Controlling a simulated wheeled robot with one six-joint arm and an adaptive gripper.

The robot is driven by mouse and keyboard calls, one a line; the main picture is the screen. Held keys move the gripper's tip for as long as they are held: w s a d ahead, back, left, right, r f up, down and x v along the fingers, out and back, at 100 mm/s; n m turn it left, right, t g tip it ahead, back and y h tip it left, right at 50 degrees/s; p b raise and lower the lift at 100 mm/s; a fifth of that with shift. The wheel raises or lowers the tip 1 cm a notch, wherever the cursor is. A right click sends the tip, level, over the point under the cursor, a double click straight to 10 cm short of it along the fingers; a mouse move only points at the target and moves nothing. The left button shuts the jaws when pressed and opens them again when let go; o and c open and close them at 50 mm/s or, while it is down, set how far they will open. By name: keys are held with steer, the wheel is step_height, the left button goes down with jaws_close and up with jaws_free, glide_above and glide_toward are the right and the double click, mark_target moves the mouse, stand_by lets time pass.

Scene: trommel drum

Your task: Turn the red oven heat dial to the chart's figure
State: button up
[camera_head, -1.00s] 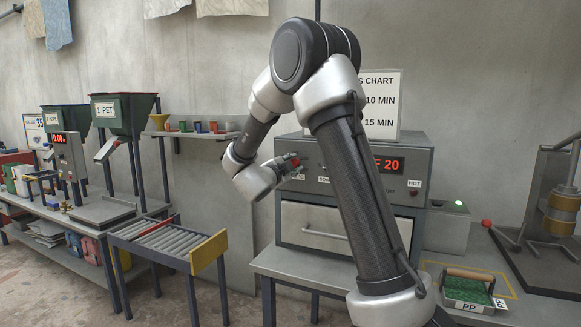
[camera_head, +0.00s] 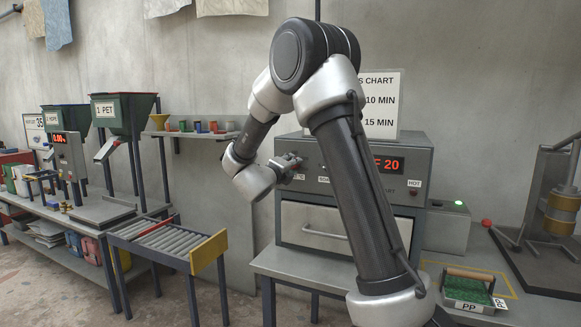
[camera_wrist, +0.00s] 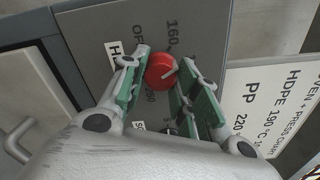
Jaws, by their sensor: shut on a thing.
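The red heat dial (camera_wrist: 158,68) sits on the grey oven panel, with OFF and 160 printed near it in the wrist view. A pale mark shows on its face; I cannot tell which figure it points at. My gripper (camera_wrist: 161,76) has its green-padded fingers shut on the dial, one on each side; my gripper (camera_head: 289,165) also shows at the oven's upper left in the head view. The chart (camera_wrist: 270,100) gives HDPE 190 °C and PP 220, partly cut off.
The oven (camera_head: 310,222) stands on a grey bench against the wall. A tray of green material (camera_head: 466,290) labelled PP is at the lower right. A roller table (camera_head: 165,240) stands left of the oven. A small shelf (camera_head: 192,135) with cups hangs behind my wrist.

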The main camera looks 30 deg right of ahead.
steer(key=m, duration=0.5)
steer(key=shift+f, duration=0.2)
steer(key=shift+s+m, duration=0.1)
steer(key=shift+m, duration=0.2)
steer(key=o, duration=1)
steer(key=shift+r, duration=0.1)
steer(key=shift+a, duration=0.1)
steer(key=v, duration=1.1)
steer(key=shift+s+a, duration=0.3)
